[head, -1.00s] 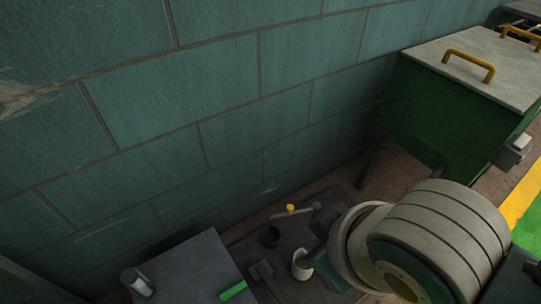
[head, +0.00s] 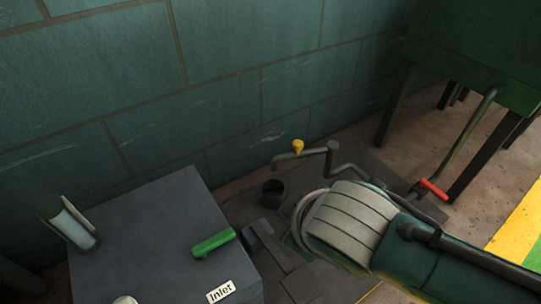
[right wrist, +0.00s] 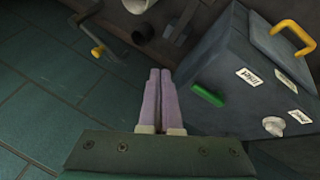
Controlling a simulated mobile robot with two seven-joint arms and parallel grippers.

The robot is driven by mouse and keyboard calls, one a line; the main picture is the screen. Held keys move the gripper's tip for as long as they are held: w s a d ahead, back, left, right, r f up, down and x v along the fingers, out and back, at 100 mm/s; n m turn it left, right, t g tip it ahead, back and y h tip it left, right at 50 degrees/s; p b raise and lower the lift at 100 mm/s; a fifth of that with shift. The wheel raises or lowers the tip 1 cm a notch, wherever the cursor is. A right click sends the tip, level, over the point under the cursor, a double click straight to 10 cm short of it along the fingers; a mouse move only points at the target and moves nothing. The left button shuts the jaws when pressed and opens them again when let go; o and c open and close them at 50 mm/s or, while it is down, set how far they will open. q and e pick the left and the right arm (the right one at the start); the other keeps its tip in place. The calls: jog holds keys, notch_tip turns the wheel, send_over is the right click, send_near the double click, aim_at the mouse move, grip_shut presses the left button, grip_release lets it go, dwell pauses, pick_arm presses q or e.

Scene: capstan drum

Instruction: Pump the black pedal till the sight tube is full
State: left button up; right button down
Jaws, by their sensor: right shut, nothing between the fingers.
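The dark pedal (head: 258,238) lies low beside the grey box (head: 165,225) in the head view. A pale, clear-looking tube (head: 74,224) at the box's far left corner may be the sight tube; I cannot read its level. In the right wrist view my right gripper (right wrist: 160,74) is shut and empty, its two purple fingers together. The grey box (right wrist: 235,75) is to its right. I cannot tell whether the fingertips touch the pedal. My right gripper's fingers do not show in the head view, and my left gripper is not in view.
A crank with a yellow knob (head: 298,146) stands near the teal wall (head: 225,55). A dark cup (head: 273,188) is behind the pedal. The box bears a green handle (head: 213,243) and an Inlet label (head: 221,292). A red-handled lever (head: 433,189) hangs by the green cabinet (head: 475,55).

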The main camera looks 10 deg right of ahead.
pick_arm(q)
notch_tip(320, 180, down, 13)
jog(key=b, duration=1)
pick_arm(e)
notch_tip(320, 180, down, 14)
jog(key=w+d+n, duration=0.1)
jog(key=w, duration=0.1)
jog(key=shift+w+r+t, duration=0.2)
jog(key=shift+w+t, duration=0.1)
jog(key=b, duration=0.7)
send_over(293, 273)
jog(key=f, duration=0.7)
jog(key=shift+w+f, duration=0.2)
jog(key=shift+f, duration=0.05)
jog(key=shift+s+f+b, duration=0.1)
jog(key=shift+f+b, duration=0.25)
jog(key=shift+f, duration=0.2)
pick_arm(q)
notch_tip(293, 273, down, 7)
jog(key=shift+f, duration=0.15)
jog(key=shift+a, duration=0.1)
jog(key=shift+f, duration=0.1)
pick_arm(e)
jog(key=shift+f, duration=0.1)
